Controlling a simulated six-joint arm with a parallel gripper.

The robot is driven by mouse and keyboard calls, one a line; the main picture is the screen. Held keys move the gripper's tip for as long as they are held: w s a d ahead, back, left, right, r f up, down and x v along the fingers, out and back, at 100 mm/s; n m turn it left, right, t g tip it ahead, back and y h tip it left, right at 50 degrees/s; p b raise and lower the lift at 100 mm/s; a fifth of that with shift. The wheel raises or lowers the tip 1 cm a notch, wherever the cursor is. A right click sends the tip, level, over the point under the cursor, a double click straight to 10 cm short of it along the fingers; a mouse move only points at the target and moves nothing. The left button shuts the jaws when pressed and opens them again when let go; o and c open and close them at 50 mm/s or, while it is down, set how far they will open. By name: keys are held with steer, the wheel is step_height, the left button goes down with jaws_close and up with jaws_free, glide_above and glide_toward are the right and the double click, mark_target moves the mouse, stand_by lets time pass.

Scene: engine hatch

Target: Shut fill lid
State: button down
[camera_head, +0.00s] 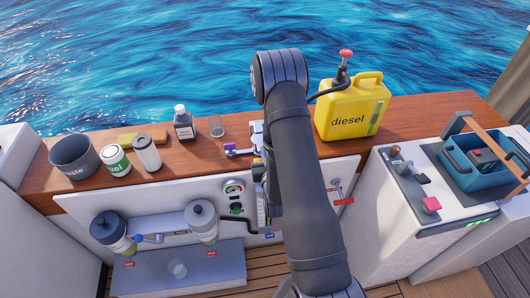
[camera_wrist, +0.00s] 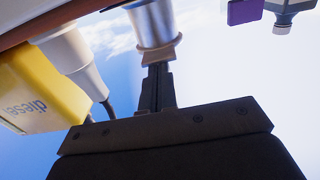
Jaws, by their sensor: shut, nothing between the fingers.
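My gripper (camera_wrist: 158,78) shows in the wrist view with its dark fingers together and nothing between them. Its tips are close to, or against, the tan rim of a pale metallic cylinder (camera_wrist: 153,22); I cannot tell whether they touch. In the head view my arm covers the gripper and much of the area beside the panel. I cannot clearly make out the fill lid. A small purple part (camera_head: 230,149) sits at the counter's front edge, left of my arm; a purple block also shows in the wrist view (camera_wrist: 245,10).
A yellow diesel can (camera_head: 352,107) stands on the wooden counter (camera_head: 418,113), right of my arm. A dark bottle (camera_head: 183,125), a white-and-green can (camera_head: 115,160) and a grey waste pot (camera_head: 73,157) stand left. A blue crate (camera_head: 460,172) is far right. Filters (camera_head: 201,220) hang below.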

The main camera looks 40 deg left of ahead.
steer(key=shift+s+d+f, duration=0.15)
steer(key=shift+f, duration=0.2)
step_height(320, 180, up, 5)
steer(key=s+d+f, duration=0.3)
steer(key=s+d, duration=0.3)
steer(key=shift+s+d+f, duration=0.2)
steer(key=shift+f, duration=0.2)
steer(key=shift+a, duration=0.1)
steer(key=shift+x, duration=4.65)
